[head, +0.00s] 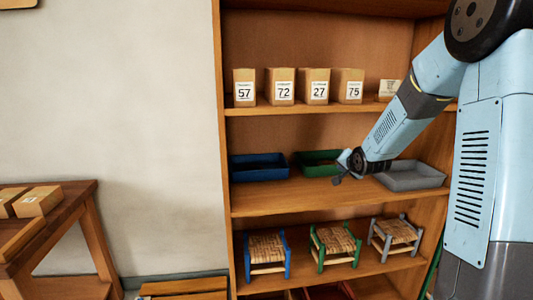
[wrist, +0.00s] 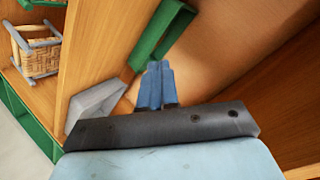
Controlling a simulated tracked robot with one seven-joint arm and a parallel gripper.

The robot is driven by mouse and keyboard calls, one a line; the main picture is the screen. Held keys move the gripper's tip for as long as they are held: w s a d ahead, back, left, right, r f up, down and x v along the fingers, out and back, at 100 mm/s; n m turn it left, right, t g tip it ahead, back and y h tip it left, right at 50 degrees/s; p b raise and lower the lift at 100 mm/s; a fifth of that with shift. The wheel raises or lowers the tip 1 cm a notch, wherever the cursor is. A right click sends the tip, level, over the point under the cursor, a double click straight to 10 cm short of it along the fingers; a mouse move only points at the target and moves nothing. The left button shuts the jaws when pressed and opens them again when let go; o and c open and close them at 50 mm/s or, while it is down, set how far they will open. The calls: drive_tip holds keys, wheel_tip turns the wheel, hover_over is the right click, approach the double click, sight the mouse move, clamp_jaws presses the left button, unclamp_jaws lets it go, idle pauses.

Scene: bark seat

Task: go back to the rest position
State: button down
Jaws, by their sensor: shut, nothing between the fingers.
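My gripper (head: 338,180) is shut and empty. In the head view it is in front of the shelf unit's middle shelf, between the green tray (head: 316,162) and the grey tray (head: 411,177). My arm comes in from the upper right and hides part of the shelf. In the wrist view my gripper's closed fingers (wrist: 157,84) point towards the green tray (wrist: 160,32), and the grey tray (wrist: 92,104) is to their left. I cannot tell whether the fingers touch anything.
A blue tray (head: 258,167) is left on the middle shelf. Numbered boxes (head: 279,87) line the upper shelf. Woven stools with blue (head: 267,255), green (head: 335,245) and grey (head: 396,236) frames stand below. A wooden table (head: 72,204) with boxes is at the left, by bare wall.

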drive_tip(key=s+a+r+n+g, duration=0.1)
drive_tip(key=s+r+n+g, duration=0.1)
drive_tip(key=s, duration=1.2)
drive_tip(key=s+a+r+n+g, duration=0.1)
drive_tip(key=s+r, duration=0.4)
drive_tip(key=s, duration=0.9)
drive_tip(key=s+a+r+n+g+h, duration=0.1)
drive_tip(key=s+r+n+g, duration=0.2)
drive_tip(key=s, duration=1.1)
drive_tip(key=shift+s+a+r+n+g, duration=0.25)
drive_tip(key=shift+r+n, duration=0.25)
drive_tip(key=shift+n, duration=0.4)
